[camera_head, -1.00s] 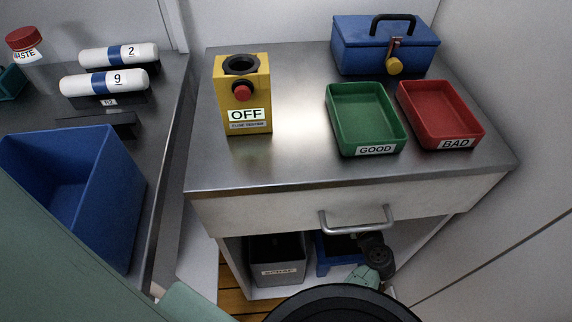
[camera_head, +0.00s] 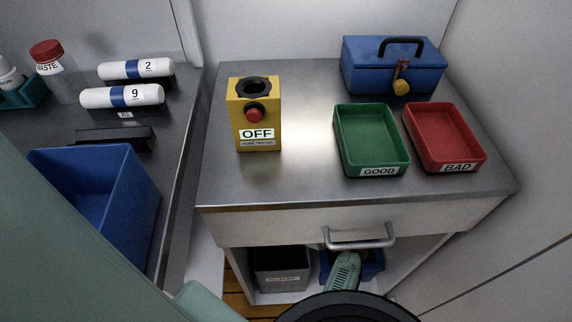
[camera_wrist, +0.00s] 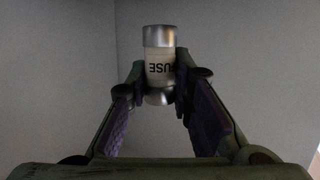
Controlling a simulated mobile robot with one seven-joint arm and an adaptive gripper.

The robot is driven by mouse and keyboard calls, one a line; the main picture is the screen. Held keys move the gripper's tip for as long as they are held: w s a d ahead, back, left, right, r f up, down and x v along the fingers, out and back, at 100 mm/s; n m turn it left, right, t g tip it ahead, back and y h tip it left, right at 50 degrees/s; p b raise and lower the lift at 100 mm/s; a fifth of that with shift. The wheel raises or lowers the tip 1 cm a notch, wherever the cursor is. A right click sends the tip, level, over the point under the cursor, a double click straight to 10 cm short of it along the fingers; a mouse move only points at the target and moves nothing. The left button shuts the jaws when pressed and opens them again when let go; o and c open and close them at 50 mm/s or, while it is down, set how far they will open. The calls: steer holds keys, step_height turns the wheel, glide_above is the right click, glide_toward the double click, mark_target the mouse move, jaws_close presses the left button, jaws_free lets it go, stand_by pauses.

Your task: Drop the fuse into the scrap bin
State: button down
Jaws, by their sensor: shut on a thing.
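The fuse (camera_wrist: 159,64) shows in the wrist view, a white cylinder with silver end caps and upside-down lettering. My gripper (camera_wrist: 160,82) is shut on it, a finger at each side. The scrap bin (camera_head: 281,269) is a dark grey open box with a label, on the lower shelf under the drawer. In the head view my arm reaches into the shelf to the right of the bin; the fingers and the fuse are hidden there by the drawer and its front edge.
A blue container (camera_head: 368,265) stands on the shelf to the right of the bin. The drawer handle (camera_head: 358,240) juts out above. On the top stand a yellow fuse tester (camera_head: 254,115) reading OFF, a green tray (camera_head: 370,138), a red tray (camera_head: 443,137) and a blue toolbox (camera_head: 393,66).

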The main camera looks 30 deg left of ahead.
steer(key=shift+f+b, duration=0.95)
steer(key=shift+f, duration=0.95)
steer(key=c, duration=1.3)
jaws_free()
steer(key=shift+c, duration=0.2)
steer(key=v, duration=1.2)
